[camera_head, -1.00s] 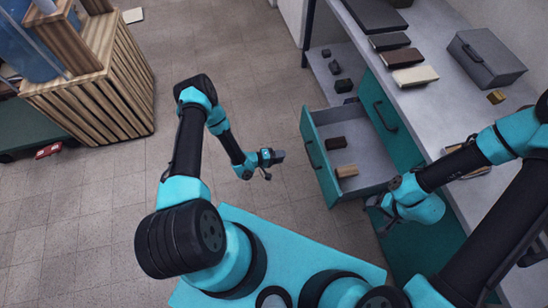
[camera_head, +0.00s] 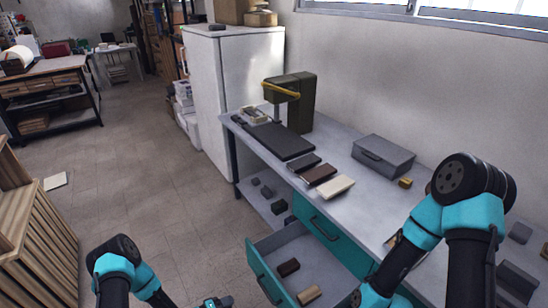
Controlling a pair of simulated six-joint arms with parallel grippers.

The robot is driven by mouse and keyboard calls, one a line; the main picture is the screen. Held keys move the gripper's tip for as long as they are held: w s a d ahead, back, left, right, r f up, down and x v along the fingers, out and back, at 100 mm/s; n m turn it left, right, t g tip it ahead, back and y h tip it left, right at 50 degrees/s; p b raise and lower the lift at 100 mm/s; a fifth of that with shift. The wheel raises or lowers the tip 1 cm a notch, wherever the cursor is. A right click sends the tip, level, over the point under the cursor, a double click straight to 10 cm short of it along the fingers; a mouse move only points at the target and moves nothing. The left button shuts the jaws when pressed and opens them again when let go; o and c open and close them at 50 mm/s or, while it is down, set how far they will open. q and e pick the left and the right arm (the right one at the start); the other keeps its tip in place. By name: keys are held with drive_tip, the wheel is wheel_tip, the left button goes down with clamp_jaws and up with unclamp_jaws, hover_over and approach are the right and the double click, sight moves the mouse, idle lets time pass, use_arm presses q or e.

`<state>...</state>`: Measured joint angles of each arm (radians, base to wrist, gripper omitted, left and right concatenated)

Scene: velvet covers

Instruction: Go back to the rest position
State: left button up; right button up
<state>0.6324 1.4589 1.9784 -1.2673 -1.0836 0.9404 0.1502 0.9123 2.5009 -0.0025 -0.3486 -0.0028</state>
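My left gripper (camera_head: 222,302) just shows at the bottom edge, cut off by the frame, left of the open drawer. Whether it is open or shut cannot be told, and no held thing shows. My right arm reaches down in front of the workbench on the right. Its wrist shows at the bottom edge near the drawer, and its gripper is out of view below. The open teal drawer (camera_head: 262,277) holds a dark brown block (camera_head: 288,267) and a light wooden block (camera_head: 309,294).
The workbench (camera_head: 340,210) carries a grey case (camera_head: 383,156), several flat book-like blocks and a dark green machine (camera_head: 290,101). A white cabinet (camera_head: 221,90) stands behind. A slatted wooden crate (camera_head: 35,240) is at left.

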use_arm(q)
drive_tip(key=s+r+m+g+y, duration=0.2)
drive_tip(key=s+r+g+y, duration=0.2)
drive_tip(key=r, duration=0.5)
drive_tip(key=s+r+m+g+y, duration=0.3)
drive_tip(key=s+r+g, duration=0.1)
drive_tip(key=s+r, duration=0.5)
drive_tip(key=shift+s+r+y, duration=0.2)
drive_tip(key=shift+r+y, duration=0.15)
drive_tip(key=shift+y, duration=0.05)
